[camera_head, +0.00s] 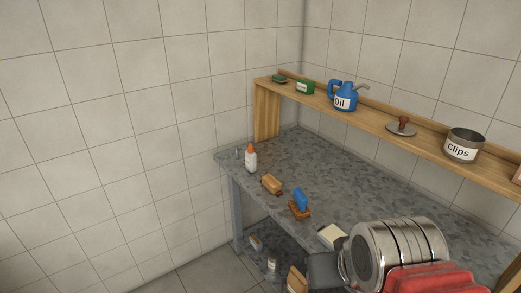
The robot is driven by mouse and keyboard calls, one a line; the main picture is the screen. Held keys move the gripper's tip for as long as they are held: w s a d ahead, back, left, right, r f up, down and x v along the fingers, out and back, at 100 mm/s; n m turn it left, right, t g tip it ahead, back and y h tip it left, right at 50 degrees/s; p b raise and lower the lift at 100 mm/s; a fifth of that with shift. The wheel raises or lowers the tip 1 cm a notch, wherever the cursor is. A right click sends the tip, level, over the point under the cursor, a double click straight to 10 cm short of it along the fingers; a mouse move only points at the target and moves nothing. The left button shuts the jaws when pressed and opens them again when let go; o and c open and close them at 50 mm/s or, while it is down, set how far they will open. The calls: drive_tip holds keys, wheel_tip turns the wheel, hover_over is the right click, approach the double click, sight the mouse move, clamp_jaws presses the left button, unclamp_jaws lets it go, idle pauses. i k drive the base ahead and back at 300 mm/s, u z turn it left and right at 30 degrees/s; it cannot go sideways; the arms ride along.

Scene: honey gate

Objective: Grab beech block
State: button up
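I cannot tell for sure which piece is the beech block. A tan wooden block with a darker lower edge (272,184) lies on the grey speckled worktop (345,190), near its left edge. A paler, cream block (332,235) lies nearer, partly hidden by a dark grey part in front. No fingertips of my gripper show, so its opening and any grip are hidden.
A blue-topped brown item (300,203) and a white bottle with an orange cap (250,158) stand on the worktop. The wooden shelf (370,115) above carries a blue oil can (343,95) and clips tin (463,145). A steel cylinder (400,250) blocks the lower right.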

sight(271, 183)
drive_tip(key=k, duration=0.65)
drive_tip(key=u, duration=0.35)
drive_tip(key=i, duration=1.25)
drive_tip(key=u, duration=1.05)
drive_tip(key=i, duration=0.95)
drive_tip(key=u, duration=0.4)
